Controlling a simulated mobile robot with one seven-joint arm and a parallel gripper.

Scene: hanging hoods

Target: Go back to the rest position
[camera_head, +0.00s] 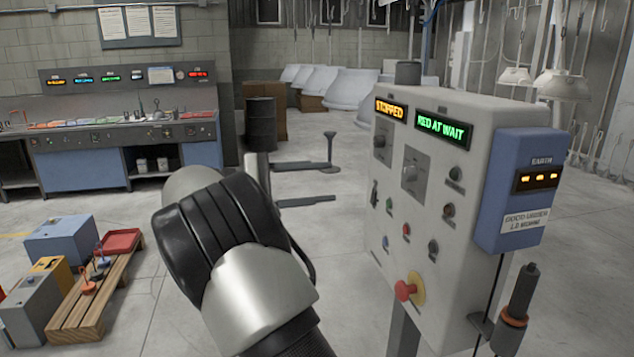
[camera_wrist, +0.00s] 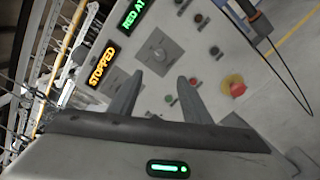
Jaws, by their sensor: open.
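My gripper (camera_wrist: 158,98) shows in the wrist view, its two dark fingers apart with nothing between them. It faces the grey control panel (camera_wrist: 215,70), which looks tilted in that view. In the head view my arm fills the lower middle and hides the fingers. The same panel (camera_head: 400,215) stands upright at the right, with an amber "STOPPED" display (camera_head: 390,108), a green display reading "RED AT WAIT" (camera_head: 440,128), several knobs and buttons, and a red mushroom button (camera_head: 405,290). I cannot tell how far the fingertips are from the panel face.
A blue box (camera_head: 520,190) is fixed to the panel's right side, with a dark handled tool (camera_head: 520,295) below it. A wooden pallet (camera_head: 85,310) with boxes lies at the left. A workbench (camera_head: 80,170) stands behind. Open floor (camera_head: 345,230) lies between.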

